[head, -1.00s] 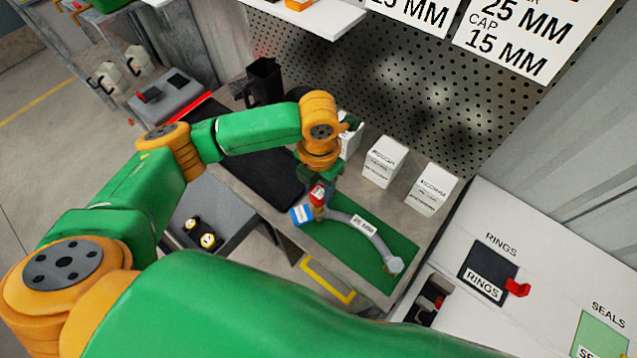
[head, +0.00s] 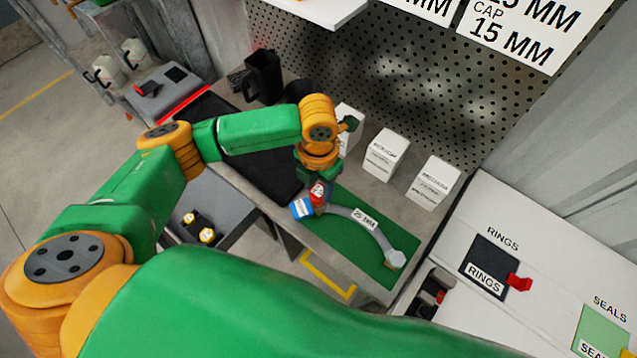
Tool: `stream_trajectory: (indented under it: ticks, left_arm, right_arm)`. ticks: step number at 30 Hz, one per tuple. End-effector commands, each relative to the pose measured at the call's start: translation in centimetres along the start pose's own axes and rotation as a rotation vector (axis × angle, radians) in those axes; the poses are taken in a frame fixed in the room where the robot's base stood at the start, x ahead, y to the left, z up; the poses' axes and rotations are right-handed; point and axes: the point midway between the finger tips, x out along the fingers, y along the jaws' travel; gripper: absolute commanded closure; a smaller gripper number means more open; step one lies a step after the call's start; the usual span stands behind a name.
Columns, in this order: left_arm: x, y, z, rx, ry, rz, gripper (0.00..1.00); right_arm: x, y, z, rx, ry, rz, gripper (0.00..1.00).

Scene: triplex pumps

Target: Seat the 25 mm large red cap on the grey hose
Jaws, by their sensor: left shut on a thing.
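The grey hose (head: 374,229) lies curved on a green mat (head: 352,261) on the bench, with a "25 MM" label on it. Its right end has a pale hexagonal fitting (head: 396,259). The red cap (head: 317,190) is at the hose's left end, under my left gripper (head: 316,182). My left gripper points down and is shut on the red cap. A blue and white labelled piece (head: 301,208) sits beside the cap at that end. Whether the cap is seated or only touches the hose end, I cannot tell. My right gripper is not in view.
White boxes (head: 387,154) stand along the back of the bench below the perforated panel. A black jug (head: 263,77) stands at the back left, near a dark mat (head: 255,165). A white surface with a RINGS bin (head: 488,266) is at the right.

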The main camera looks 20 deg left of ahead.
Motion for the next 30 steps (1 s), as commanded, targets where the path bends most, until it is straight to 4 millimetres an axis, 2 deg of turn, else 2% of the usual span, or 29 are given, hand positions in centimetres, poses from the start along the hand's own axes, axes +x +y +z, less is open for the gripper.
stream_trajectory:
  ticks: [30]
  left_arm:
    - [0.05, -0.05, -0.03, 0.000, 0.001, -0.001, 1.00]
  right_arm:
    - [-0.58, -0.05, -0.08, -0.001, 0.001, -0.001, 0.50]
